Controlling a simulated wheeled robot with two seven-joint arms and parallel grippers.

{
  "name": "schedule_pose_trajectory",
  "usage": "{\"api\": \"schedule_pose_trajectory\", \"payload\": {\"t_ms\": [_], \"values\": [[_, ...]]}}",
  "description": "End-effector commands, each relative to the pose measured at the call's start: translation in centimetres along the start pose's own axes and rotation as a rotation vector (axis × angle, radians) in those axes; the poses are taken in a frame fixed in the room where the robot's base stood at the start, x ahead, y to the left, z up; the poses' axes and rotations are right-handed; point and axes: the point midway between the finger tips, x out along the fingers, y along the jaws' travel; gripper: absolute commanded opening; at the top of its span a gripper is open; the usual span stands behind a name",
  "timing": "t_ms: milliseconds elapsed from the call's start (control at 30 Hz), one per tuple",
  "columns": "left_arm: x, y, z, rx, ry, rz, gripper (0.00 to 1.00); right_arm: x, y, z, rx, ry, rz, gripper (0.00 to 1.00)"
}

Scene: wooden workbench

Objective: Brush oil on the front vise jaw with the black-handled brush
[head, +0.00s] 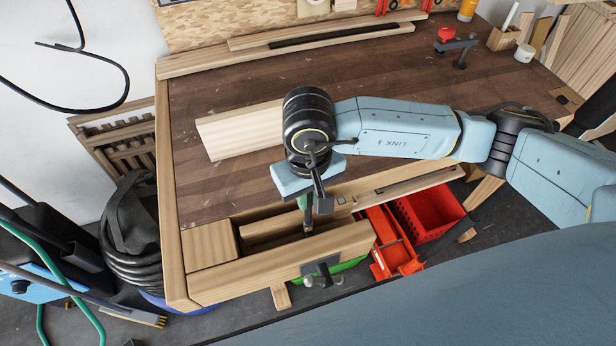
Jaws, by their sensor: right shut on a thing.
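My right gripper (312,203) points down over the front vise, with its black fingers shut on a slim brush (307,228). Little of the brush shows, and my fingers hide most of its handle. Its lower end hangs at the vise opening, close to the inner side of the front vise jaw (270,264). I cannot tell whether the bristles touch the wood. The front jaw is a long pale wooden beam along the bench's front edge, with a dark metal screw fitting (321,272) on its face. My left gripper is not in view.
A pale board (240,130) lies on the dark workbench top (215,190), behind my right wrist. A red crate (428,216) and a red tool (391,250) are below the bench at right. A red-knobbed clamp (452,45) stands at the back right. The bench's middle right is clear.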

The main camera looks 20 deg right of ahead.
Motion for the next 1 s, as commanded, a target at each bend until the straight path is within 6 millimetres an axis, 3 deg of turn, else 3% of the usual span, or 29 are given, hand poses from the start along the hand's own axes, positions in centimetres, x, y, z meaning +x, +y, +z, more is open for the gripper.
{"api": "schedule_pose_trajectory", "payload": {"t_ms": [100, 267, 700, 1000], "values": [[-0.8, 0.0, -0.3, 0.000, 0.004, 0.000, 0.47, -1.9, 0.0, 0.1, -0.002, 0.000, 0.000, 0.00], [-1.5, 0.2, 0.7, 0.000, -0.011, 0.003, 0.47, -3.2, 0.1, 0.1, 0.002, 0.000, 0.000, 0.00], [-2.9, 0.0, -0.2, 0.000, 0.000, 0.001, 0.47, -7.1, 0.3, 0.2, 0.007, 0.000, 0.000, 0.00], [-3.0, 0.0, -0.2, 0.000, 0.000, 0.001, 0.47, -7.7, 0.3, 0.2, 0.008, -0.001, 0.000, 0.00]]}}
